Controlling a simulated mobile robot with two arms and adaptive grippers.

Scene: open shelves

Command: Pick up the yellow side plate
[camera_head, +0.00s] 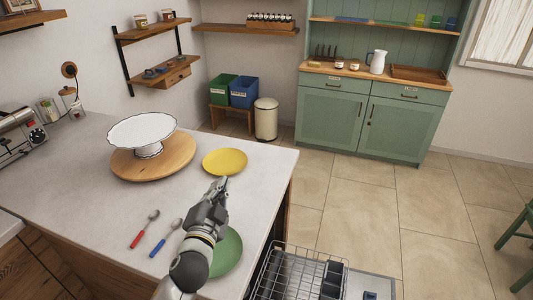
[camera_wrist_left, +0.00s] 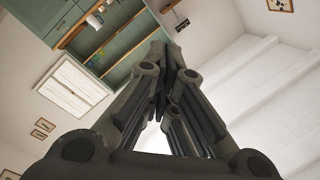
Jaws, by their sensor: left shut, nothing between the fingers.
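The yellow side plate (camera_head: 225,161) lies flat on the light grey counter, near its far right edge. My left gripper (camera_head: 222,182) is just in front of the plate in the head view, its tips close to the plate's near rim. I cannot tell whether it touches. The left wrist view shows its fingers (camera_wrist_left: 165,60) closed together with nothing between them, and no plate there. My right gripper is not in view.
A green plate (camera_head: 226,252) lies partly under my left arm. A white cake stand (camera_head: 142,130) sits on a round wooden board (camera_head: 153,164). Red (camera_head: 145,229) and blue (camera_head: 166,238) spoons lie left of the arm. A wire rack (camera_head: 290,273) is below the counter's right edge.

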